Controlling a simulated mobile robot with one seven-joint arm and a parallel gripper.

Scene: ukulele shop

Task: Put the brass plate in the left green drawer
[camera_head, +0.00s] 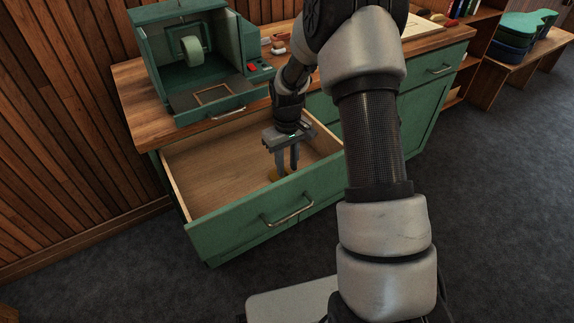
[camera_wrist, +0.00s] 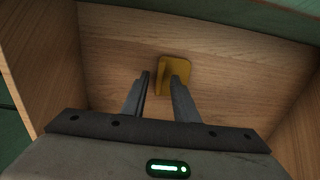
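The left green drawer (camera_head: 250,228) is pulled open below the wooden counter, and its wooden inside shows. The brass plate (camera_wrist: 174,62) is inside the drawer in the wrist view, close to my fingertips and partly covered by the right finger. A small part of the brass plate (camera_head: 272,175) also shows low beside my fingers in the head view. My gripper (camera_head: 287,172) reaches down into the drawer. In the wrist view its fingers (camera_wrist: 163,75) are apart with a gap between them, and the plate does not look clamped. Whether a finger touches the plate is unclear.
A green machine (camera_head: 195,60) with a roll stands on the counter (camera_head: 140,115) behind the drawer. The drawer's walls surround my gripper, and its left part is empty. Another green cabinet front (camera_head: 425,100) is at the right.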

